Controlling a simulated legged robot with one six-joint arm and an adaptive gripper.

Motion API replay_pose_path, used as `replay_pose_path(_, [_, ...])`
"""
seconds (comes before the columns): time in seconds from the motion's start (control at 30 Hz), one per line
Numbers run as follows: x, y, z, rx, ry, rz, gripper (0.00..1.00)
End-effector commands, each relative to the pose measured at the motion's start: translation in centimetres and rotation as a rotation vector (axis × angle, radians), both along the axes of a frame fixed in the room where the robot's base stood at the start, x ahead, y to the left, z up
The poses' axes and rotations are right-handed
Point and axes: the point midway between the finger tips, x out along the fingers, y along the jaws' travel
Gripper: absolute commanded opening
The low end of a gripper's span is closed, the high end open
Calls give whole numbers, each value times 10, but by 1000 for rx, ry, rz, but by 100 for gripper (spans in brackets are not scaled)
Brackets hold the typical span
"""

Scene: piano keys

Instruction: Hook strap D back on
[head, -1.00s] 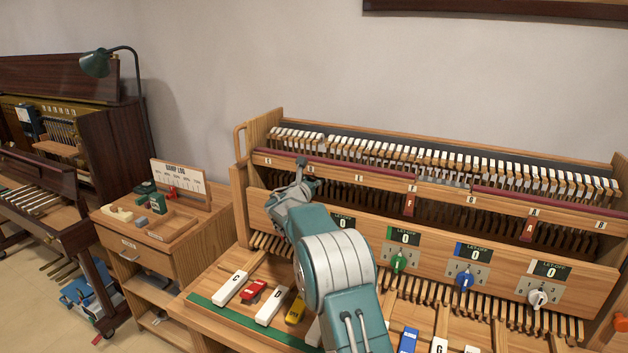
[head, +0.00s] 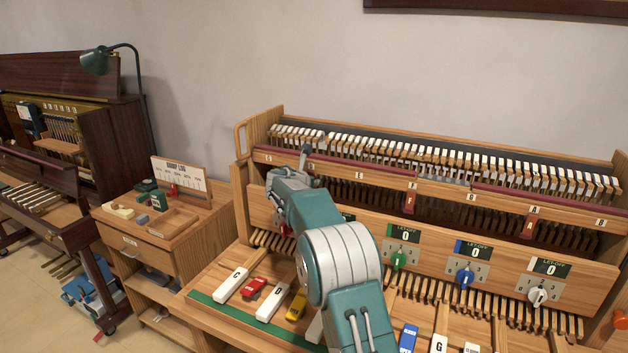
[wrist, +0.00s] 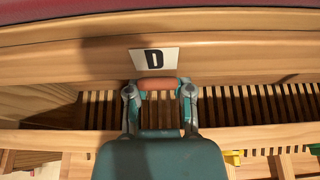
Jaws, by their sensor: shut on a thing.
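In the wrist view, my gripper (wrist: 159,92) has both fingertips closed on the ends of a salmon-orange piece, which looks like strap D (wrist: 158,84). The piece lies level across the fingers, just below the white D label (wrist: 154,59) on the wooden rail (wrist: 235,68). I cannot tell whether it touches the rail or is hooked to anything. In the head view, my arm hides the fingertips, the strap and the D label.
Red tabs marked F (head: 409,203) and A (head: 529,227) hang on the same rail. Below are let-off dials with green (head: 398,259), blue (head: 465,278) and white (head: 538,295) knobs. Key blocks and coloured pieces, including a red one (head: 253,288), lie in front.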

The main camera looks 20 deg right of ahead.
Motion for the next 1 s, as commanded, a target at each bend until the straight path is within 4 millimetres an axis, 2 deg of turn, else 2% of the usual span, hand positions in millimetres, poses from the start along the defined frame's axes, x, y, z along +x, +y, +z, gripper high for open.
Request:
replay_pose_path(0.6, [-9,13,-3,275,267,6,0])
replay_pose_path(1.0, [-13,17,-4,355,348,6,0])
